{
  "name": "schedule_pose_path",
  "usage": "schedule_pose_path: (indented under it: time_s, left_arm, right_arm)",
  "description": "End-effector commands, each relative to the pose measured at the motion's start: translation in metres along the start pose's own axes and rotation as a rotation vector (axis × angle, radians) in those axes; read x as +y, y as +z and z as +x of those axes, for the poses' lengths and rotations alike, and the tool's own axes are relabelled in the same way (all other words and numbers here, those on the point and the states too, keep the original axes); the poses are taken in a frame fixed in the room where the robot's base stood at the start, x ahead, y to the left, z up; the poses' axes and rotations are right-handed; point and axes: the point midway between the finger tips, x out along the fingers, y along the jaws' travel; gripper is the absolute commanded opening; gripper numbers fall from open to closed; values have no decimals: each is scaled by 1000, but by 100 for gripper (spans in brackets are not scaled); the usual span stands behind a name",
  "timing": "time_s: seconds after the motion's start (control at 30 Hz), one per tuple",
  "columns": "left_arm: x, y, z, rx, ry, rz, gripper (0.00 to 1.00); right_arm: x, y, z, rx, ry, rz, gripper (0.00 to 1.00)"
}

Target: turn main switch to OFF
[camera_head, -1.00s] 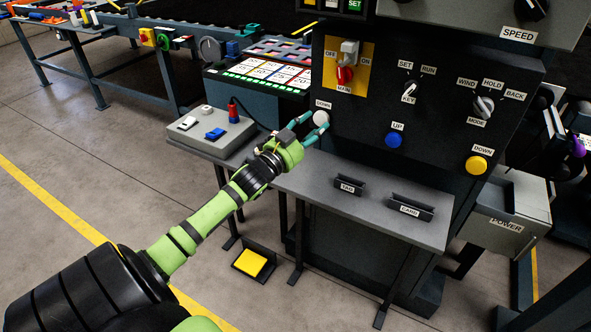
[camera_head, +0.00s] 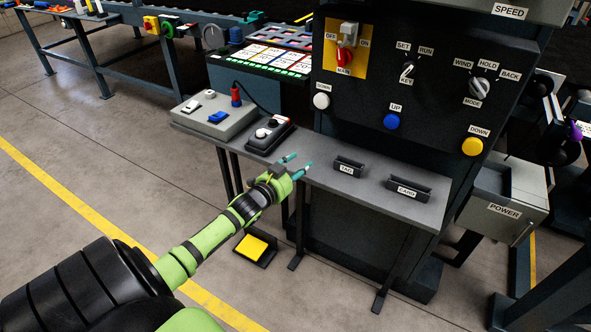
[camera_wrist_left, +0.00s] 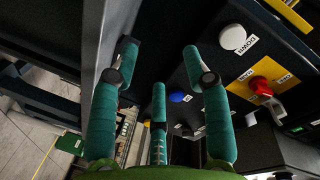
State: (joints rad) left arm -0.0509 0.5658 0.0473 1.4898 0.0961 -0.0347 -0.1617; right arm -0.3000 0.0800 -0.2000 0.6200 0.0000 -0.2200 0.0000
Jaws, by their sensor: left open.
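The main switch (camera_head: 343,56) is a red knob on a yellow plate (camera_head: 361,62) marked OFF on the left, ON on the right and MAIN below. A grey piece (camera_head: 349,32) sits just above the knob. I cannot tell clearly which mark the knob points to. The red knob also shows in the left wrist view (camera_wrist_left: 261,86), at the right. My left gripper (camera_head: 299,161) is open and empty. It is below and left of the switch, near the shelf's front edge, apart from the panel. Its spread fingers show in the left wrist view (camera_wrist_left: 160,64). My right gripper is out of view.
The panel carries a white DOWN button (camera_head: 321,101), a blue UP button (camera_head: 391,121), a KEY switch (camera_head: 407,70) and a MODE knob (camera_head: 480,88). A black control box (camera_head: 269,135) and TAG (camera_head: 348,167) and CARD (camera_head: 408,189) holders sit on the shelf (camera_head: 330,182).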

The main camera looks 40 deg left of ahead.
Motion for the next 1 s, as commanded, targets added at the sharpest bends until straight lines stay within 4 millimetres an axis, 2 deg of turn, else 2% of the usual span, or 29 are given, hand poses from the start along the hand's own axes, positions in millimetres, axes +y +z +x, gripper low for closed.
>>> schedule_pose_path:
  time_s: [0.47,0.57,0.67,0.77,0.8,0.9,1.0]
  left_arm:
    - [2,3,0,-5,2,-3,48]
    - [-1,-4,3,3,4,31,48]
    - [-10,-33,16,31,13,196,48]
    - [-26,-83,35,69,16,527,48]
    - [-35,-105,41,81,10,694,48]
    - [-59,-155,49,87,-23,1140,48]
    - [-86,-192,49,52,-67,1555,48]
  right_arm:
    - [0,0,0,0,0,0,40]
    - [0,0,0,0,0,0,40]
    - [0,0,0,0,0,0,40]
    - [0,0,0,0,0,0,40]
    - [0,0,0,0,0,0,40]
    - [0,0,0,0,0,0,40]
    - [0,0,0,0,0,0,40]
